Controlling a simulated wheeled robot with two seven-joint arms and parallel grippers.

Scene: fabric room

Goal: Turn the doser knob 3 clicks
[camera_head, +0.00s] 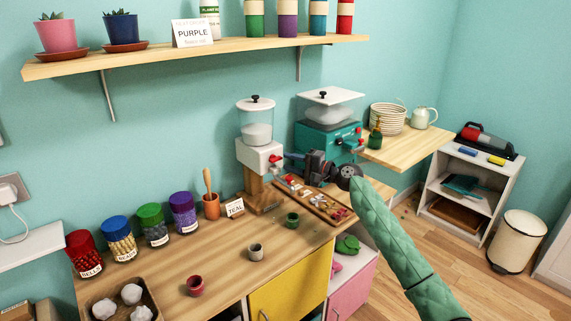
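A doser with a clear hopper, white body (259,159) and wooden stand stands at the back of the wooden counter. A small red knob (275,160) is on its front right side. A teal machine (316,137) with a clear hopper and white lid stands to its right, with red and dark parts on its front. My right arm, in a green quilted sleeve, comes from the lower right. My dark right gripper (289,159) points left, its tips close beside the red knob. The picture is too small to show contact or finger opening. My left gripper is not in view.
A tray (335,208) of small parts lies below my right gripper. Small cups, a TEAL card (235,207) and several lidded jars stand along the counter. A shelf (200,54) hangs above. The counter's middle has free room.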

